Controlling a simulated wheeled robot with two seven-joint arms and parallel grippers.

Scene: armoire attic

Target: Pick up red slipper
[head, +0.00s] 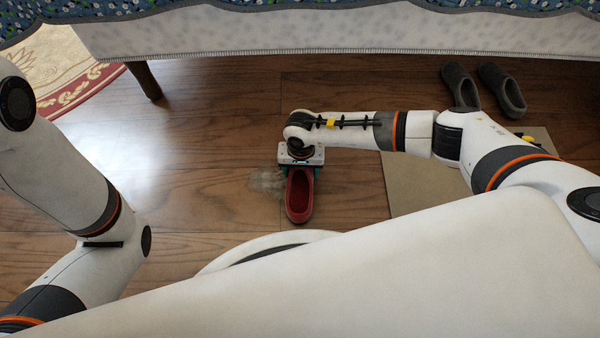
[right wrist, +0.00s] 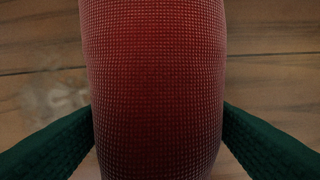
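The red slipper (head: 299,196) is near the middle of the head view, its open foot hole facing up and one end under my right gripper (head: 301,172). In the right wrist view the textured red slipper (right wrist: 155,85) fills the middle. The dark green fingers of my right gripper (right wrist: 158,125) press against its two sides, with no gap visible. I cannot tell whether the slipper rests on the floor or is slightly raised. My left arm shows at the left, but its gripper is out of view.
A pair of dark grey slippers (head: 483,88) lies at the upper right. A beige flat board or mat (head: 410,188) lies on the wooden floor beneath my right arm. A bed or sofa edge (head: 300,36) runs along the top. A dusty patch (head: 266,182) is left of the red slipper.

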